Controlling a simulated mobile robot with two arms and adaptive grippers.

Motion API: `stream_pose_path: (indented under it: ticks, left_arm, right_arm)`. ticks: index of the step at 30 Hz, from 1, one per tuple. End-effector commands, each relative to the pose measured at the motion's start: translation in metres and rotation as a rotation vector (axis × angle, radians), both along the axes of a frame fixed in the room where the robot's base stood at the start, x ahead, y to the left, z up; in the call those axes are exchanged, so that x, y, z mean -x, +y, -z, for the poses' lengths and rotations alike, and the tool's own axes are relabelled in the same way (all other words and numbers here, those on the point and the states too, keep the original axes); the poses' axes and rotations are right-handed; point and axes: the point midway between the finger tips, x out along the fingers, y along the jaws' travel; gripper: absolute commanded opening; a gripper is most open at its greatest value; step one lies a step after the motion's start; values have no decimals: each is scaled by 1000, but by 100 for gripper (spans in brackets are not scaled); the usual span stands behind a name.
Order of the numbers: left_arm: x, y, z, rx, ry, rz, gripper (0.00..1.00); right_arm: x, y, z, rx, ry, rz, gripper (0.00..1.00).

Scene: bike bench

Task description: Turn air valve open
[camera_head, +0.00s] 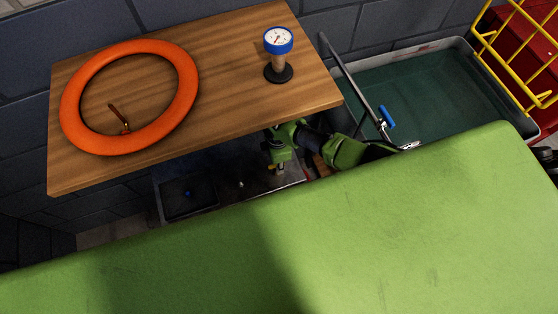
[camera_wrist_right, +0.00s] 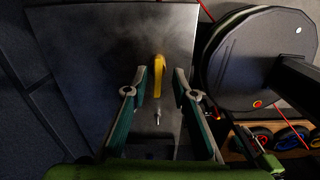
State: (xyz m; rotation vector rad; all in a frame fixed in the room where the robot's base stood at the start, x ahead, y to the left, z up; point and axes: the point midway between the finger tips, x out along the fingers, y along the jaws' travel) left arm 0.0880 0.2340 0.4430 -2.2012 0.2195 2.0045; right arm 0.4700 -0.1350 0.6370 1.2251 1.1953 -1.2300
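A yellow lever (camera_wrist_right: 159,75), which looks like the air valve's handle, stands upright in the picture against a dark metal panel (camera_wrist_right: 110,40) in the right wrist view. My right gripper (camera_wrist_right: 160,83) is open there, with one finger on each side of the lever and a gap visible on both sides. A small metal stub (camera_wrist_right: 157,116) shows below the lever. In the head view, my green right arm reaches in below the wooden tabletop, and its gripper (camera_head: 280,163) is partly hidden by the table edge. The lever cannot be made out there. My left gripper is not in view.
The wooden tabletop (camera_head: 225,70) holds an orange ring (camera_head: 77,92) and a blue-rimmed gauge (camera_head: 278,41). A teal basin (camera_head: 430,95) with a blue-handled pipe (camera_head: 387,117) stands at right. A black hose reel (camera_wrist_right: 255,65) is right of my gripper in the wrist view.

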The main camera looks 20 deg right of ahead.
Motion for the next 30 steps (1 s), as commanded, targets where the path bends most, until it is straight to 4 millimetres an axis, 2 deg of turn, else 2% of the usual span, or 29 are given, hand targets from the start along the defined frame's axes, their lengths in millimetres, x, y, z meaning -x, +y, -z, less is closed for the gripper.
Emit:
stream_pose_path:
  ticks: [8,24,30]
  left_arm:
    - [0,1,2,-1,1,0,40]
    - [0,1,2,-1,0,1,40]
    - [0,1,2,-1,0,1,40]
  right_arm:
    - [-1,1,-17,-4,-4,0,25]
    - [2,-3,-102,-1,-3,2,25]
    - [3,-3,-119,0,-2,4,25]
